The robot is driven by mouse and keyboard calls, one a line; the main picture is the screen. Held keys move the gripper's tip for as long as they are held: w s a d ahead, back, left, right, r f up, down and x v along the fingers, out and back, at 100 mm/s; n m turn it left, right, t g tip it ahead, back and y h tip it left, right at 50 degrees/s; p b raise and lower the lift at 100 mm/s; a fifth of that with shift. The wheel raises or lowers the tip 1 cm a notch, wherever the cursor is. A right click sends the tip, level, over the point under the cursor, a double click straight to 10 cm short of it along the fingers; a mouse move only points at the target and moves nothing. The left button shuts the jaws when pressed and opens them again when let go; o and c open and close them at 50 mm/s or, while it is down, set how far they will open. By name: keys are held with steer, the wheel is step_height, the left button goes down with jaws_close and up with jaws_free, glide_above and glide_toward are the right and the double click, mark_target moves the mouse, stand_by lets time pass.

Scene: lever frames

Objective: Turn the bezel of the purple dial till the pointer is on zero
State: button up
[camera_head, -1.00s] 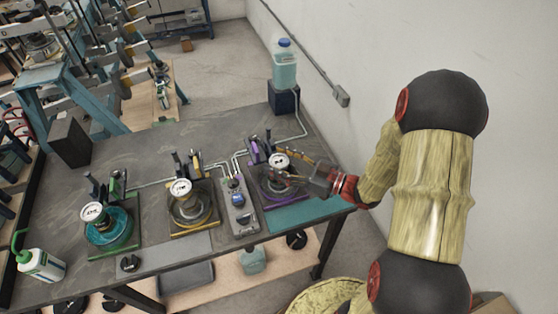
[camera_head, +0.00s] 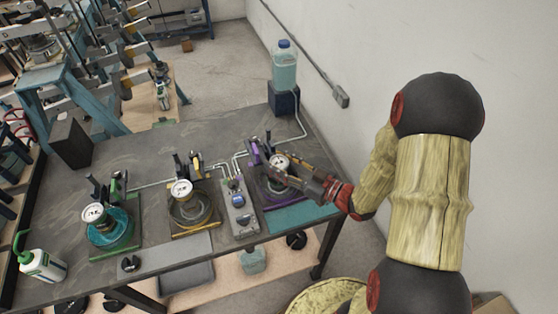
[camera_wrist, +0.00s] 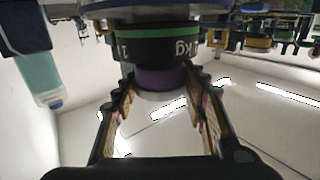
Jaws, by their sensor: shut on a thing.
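The purple dial (camera_head: 280,161) has a white face and stands on the right-hand station beside a purple bracket (camera_head: 256,153). Its face is too small to read, so I cannot tell where the pointer is. My gripper (camera_head: 289,172) reaches in from the right, with its fingers at the dial. In the wrist view my gripper (camera_wrist: 160,77) has one finger on each side of the purple bezel (camera_wrist: 160,78) and is shut on it. A dark band with a green stripe and "kg" lettering (camera_wrist: 160,42) shows behind the bezel.
Two similar dials stand to the left, one on a yellow station (camera_head: 182,189) and one on a green station (camera_head: 93,213). A grey control box (camera_head: 239,215) stands close left of the purple station. A liquid bottle (camera_head: 285,68) stands behind, near the wall.

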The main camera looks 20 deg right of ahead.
steer(key=m+t+h, duration=0.2)
steer(key=m+h, duration=0.1)
steer(key=h, duration=0.1)
steer(key=shift+a, duration=0.1)
steer(key=shift+m+t+h+b, duration=0.3)
steer(key=shift+m+t+h, duration=0.1)
steer(key=shift+h, duration=0.2)
steer(key=o, duration=1.2)
steer(key=shift+s, duration=0.15)
steer(key=v, duration=1.1)
steer(key=shift+s+d, duration=0.25)
steer(key=shift+s, duration=0.05)
